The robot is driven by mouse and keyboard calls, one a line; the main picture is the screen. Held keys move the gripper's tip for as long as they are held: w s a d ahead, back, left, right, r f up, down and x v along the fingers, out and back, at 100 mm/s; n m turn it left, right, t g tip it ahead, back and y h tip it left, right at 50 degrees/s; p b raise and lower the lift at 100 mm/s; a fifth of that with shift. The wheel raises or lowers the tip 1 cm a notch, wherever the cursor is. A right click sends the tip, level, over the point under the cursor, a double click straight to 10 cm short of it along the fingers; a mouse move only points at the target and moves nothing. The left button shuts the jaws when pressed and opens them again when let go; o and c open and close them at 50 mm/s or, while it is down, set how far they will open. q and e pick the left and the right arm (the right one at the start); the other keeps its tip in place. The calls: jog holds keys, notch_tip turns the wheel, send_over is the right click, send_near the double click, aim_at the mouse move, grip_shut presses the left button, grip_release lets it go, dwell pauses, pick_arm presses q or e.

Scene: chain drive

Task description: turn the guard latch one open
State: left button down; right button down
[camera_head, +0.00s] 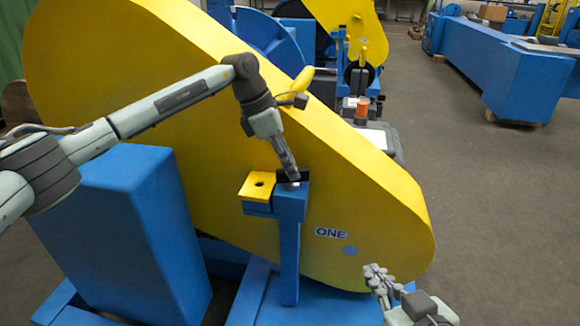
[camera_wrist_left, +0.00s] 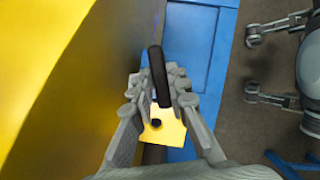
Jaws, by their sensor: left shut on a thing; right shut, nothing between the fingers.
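The big yellow guard (camera_head: 362,206) bears a label ONE (camera_head: 331,233) near its lower right end. The guard latch one has a black handle (camera_wrist_left: 158,75) at the top of a blue post (camera_head: 290,245) in front of the guard. My left gripper (camera_head: 290,172) comes down from above and is shut on this handle; its fingers hide part of it in the head view. A yellow tab with a dark hole (camera_head: 257,187) sits left of the post top; it also shows below the handle in the left wrist view (camera_wrist_left: 172,132). My right gripper (camera_head: 379,280) is shut and empty, low at the guard's right end.
A blue block (camera_head: 125,235) stands left of the post, under my left arm. A yellow grip (camera_head: 302,79) sticks up from the guard's top edge. Another yellow guard (camera_head: 365,25) stands behind. The grey floor (camera_head: 500,200) at right is clear.

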pick_arm(q)
jog(key=shift+w+m+g, duration=0.1)
jog(key=shift+m+g, duration=0.3)
jog(key=shift+m, duration=0.7)
jog(key=c, duration=1.5)
grip_release()
jog(key=v, duration=1.2)
